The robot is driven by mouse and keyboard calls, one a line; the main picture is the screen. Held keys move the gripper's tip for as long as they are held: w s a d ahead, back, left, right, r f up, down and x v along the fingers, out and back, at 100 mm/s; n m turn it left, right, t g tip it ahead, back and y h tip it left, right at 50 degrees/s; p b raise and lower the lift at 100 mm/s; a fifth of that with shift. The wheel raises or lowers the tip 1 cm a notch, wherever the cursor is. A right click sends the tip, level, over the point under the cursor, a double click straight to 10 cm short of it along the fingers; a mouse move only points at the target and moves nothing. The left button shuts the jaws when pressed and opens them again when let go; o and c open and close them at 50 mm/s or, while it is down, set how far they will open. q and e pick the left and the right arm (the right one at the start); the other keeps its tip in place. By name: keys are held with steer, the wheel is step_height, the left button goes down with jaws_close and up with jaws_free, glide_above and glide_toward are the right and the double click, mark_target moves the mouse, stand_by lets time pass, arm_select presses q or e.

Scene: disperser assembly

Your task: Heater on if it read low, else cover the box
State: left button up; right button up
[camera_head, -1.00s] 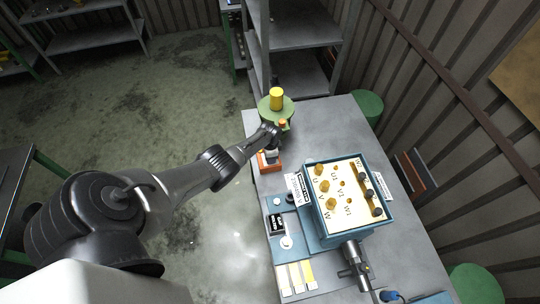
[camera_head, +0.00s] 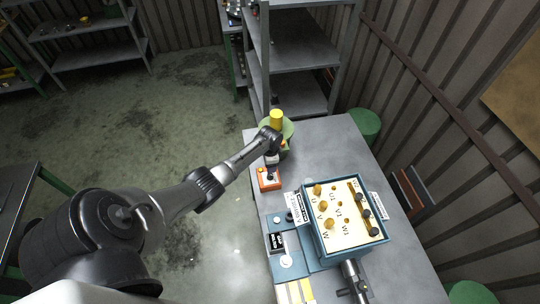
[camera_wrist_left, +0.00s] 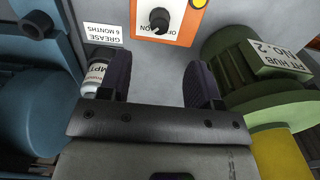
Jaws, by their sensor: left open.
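An orange-edged switch box (camera_head: 268,178) with a black rotary knob stands on the bench's left side. In the left wrist view, the knob (camera_wrist_left: 159,20) is on a white face with partly hidden lettering; I cannot tell its setting for sure. My left gripper (camera_wrist_left: 160,85) is open and empty, its fingers apart on the near side of the knob. In the head view, its wrist covers the area just behind the switch box. The open blue box (camera_head: 309,225) shows brass terminals marked U, V, W. A small black display (camera_head: 278,242) is beside it, its reading illegible. My right gripper is out of view.
A green hub (camera_wrist_left: 225,50) with a yellow cylinder (camera_head: 276,119) stands behind the switch box. A white bottle (camera_wrist_left: 95,76) and a grease label (camera_wrist_left: 104,31) show by the left finger. The bench (camera_head: 330,145) is bare behind the blue box.

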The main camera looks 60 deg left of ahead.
arm_select(q)
step_height(320, 180, up, 4)
steer(key=shift+r, duration=0.1)
stand_by(0.8)
